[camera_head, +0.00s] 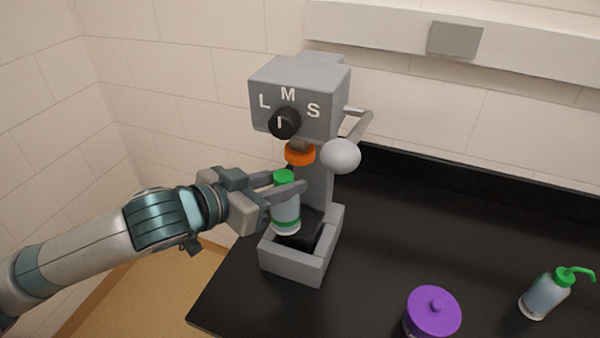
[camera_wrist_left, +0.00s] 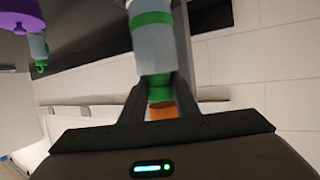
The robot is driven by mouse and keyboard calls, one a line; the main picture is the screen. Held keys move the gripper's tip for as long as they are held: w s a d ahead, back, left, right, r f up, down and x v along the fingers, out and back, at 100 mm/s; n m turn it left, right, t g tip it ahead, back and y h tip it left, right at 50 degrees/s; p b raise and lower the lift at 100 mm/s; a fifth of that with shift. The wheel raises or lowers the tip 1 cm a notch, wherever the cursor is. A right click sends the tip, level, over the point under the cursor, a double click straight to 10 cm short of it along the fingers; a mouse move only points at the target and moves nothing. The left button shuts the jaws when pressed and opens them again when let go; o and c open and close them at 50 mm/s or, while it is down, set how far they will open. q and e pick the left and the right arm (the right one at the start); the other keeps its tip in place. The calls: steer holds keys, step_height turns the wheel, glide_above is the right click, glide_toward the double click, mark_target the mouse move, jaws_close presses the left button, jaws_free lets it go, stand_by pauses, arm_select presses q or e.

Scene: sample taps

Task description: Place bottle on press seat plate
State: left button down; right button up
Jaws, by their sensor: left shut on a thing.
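The bottle (camera_head: 286,212) is pale with a green cap and a green band near its base. My left gripper (camera_head: 288,188) is shut on the bottle near its upper part and holds it upright. The bottle also shows between the fingers in the left wrist view (camera_wrist_left: 153,50). The press (camera_head: 300,92) is grey, with an orange press head (camera_head: 300,154) above the bottle. The dark seat plate (camera_head: 306,236) lies in the press's grey base, just under and behind the bottle. I cannot tell whether the bottle's bottom touches the plate. My right gripper is not in view.
The press has a dial (camera_head: 285,122) marked L, M, S and a lever with a round grey knob (camera_head: 341,156) on its right. The base has a raised rim (camera_head: 290,263). A purple lidded jar (camera_head: 433,312) and a wash bottle (camera_head: 545,294) stand right on the black bench (camera_head: 440,230).

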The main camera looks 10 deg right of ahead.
arm_select(q)
steer(key=shift+w+d, duration=0.1)
steer(key=shift+d, duration=0.05)
steer(key=w+d, duration=0.1)
steer(key=w+d+p, duration=0.1)
steer(key=d, duration=0.1)
steer(key=shift+w+d+r, duration=0.1)
steer(key=shift+d, duration=0.15)
steer(key=shift+a+f+p, duration=0.15)
steer(key=shift+f+p, duration=0.35)
steer(key=shift+f, duration=0.4)
